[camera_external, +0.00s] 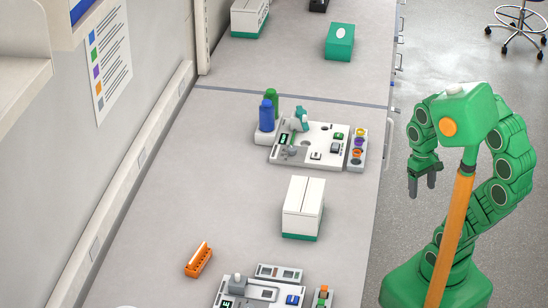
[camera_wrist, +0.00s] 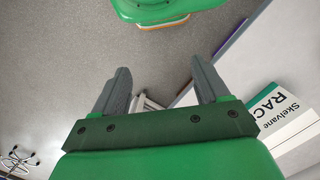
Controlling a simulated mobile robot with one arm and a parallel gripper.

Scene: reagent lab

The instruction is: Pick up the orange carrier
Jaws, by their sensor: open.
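The orange carrier (camera_external: 199,260) is a small orange rack on the bench at the lower left of the external view. It lies to the left of a grey instrument station. It does not show in the wrist view. My gripper (camera_external: 422,188) hangs off the bench's right side over the floor, well apart from the carrier. In the wrist view my gripper (camera_wrist: 160,90) has its two grey fingers spread wide, with nothing between them.
A white box with a green base (camera_external: 303,207) stands between my arm and the carrier. An instrument station (camera_external: 250,293) sits at the front, another (camera_external: 318,145) farther back with blue and green bottles. A green box (camera_external: 340,40) stands at the back. Bare bench (camera_external: 200,190) lies behind the carrier.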

